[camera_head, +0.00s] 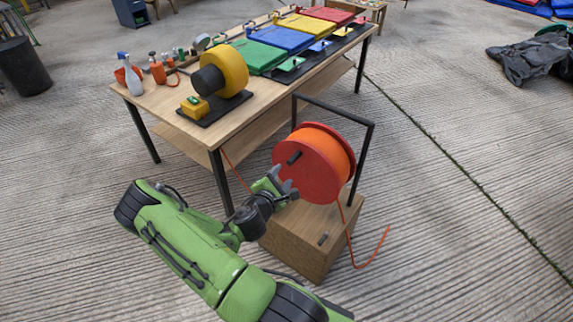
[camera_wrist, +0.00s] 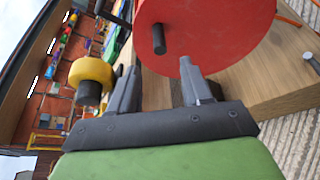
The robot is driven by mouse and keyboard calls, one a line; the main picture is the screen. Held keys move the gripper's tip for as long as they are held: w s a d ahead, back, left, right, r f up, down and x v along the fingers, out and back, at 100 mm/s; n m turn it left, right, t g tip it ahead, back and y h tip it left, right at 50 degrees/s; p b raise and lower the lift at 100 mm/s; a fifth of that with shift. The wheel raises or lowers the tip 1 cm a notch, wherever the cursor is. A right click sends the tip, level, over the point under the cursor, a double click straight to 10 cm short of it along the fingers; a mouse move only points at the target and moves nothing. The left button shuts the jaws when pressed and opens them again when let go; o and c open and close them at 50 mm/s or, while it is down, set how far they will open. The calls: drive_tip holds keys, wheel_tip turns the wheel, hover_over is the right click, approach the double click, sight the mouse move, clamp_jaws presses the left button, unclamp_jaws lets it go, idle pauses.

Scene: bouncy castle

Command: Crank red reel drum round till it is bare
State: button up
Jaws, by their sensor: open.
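The red reel drum (camera_head: 311,172) stands in a black frame on a wooden box, with orange line wound on it. A black crank peg (camera_head: 294,158) sticks out of its near face. In the wrist view the red drum face (camera_wrist: 205,28) fills the top and its black peg (camera_wrist: 159,39) points toward me. My gripper (camera_head: 276,183) is at the lower left of the drum, with its fingers apart and nothing between them. In the wrist view my gripper (camera_wrist: 158,85) has the peg beyond its fingertips, apart from them. The orange line's loose end (camera_head: 372,257) trails on the floor.
A workbench (camera_head: 150,100) behind holds a yellow blower (camera_head: 228,70), spray bottles and coloured folded sheets. Dark cloth (camera_head: 532,62) lies at far right. The concrete floor right of the reel is mostly free.

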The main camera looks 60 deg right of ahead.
sight(293, 159)
drive_tip(key=x, duration=1.2)
drive_tip(key=shift+w+d+r, duration=0.1)
clamp_jaws()
